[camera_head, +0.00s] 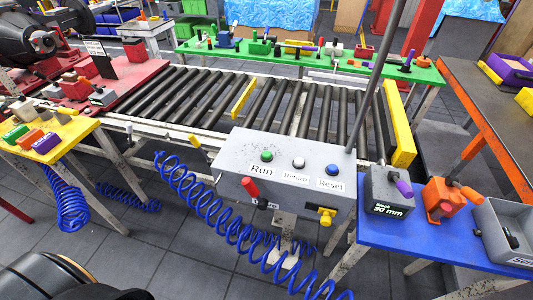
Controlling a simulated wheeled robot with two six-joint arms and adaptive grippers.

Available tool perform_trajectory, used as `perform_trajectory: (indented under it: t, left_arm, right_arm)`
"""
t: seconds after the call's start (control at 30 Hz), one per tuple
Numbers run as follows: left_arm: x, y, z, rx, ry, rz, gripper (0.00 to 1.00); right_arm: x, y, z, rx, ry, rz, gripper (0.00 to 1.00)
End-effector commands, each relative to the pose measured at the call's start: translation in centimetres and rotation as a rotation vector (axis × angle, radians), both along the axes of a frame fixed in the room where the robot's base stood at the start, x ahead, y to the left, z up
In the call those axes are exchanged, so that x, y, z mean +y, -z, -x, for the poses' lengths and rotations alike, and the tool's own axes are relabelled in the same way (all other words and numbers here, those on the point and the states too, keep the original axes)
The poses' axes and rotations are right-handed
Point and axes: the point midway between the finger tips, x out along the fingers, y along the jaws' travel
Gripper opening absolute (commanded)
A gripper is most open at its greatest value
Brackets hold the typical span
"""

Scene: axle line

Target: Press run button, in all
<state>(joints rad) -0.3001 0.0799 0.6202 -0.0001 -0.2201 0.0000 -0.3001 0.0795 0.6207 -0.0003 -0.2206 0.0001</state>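The grey control box (230,165) stands at the front edge of the roller conveyor (290,110). Its sloped top carries a green button (267,156) above the label "Run". To the right are a white button (299,163), whose label seems to read "Return", and a blue button (332,170) labelled "Reset". Nothing covers the green button. I cannot tell whether any button is pressed in. Neither of my grippers shows in the head view.
A red-handled lever (250,188) and a yellow knob (326,215) stick out of the box's front. Blue coiled hoses (185,190) hang in front. A blue table (437,239) with grey and orange blocks stands right, a yellow one (60,146) left. A thin grey pole (378,70) rises behind the box.

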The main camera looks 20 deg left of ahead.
Motion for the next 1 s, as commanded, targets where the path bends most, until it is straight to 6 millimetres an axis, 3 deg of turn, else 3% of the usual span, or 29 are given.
perform_trajectory:
  t: [0.03,0.2,1.0]
  left_arm:
    - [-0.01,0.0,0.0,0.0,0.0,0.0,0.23]
    - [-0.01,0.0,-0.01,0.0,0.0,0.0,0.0]
    - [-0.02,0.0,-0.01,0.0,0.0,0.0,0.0]
  right_arm:
    - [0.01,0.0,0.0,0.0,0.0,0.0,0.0]
    - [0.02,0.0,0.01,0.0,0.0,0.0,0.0]
    - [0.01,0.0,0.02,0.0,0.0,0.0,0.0]
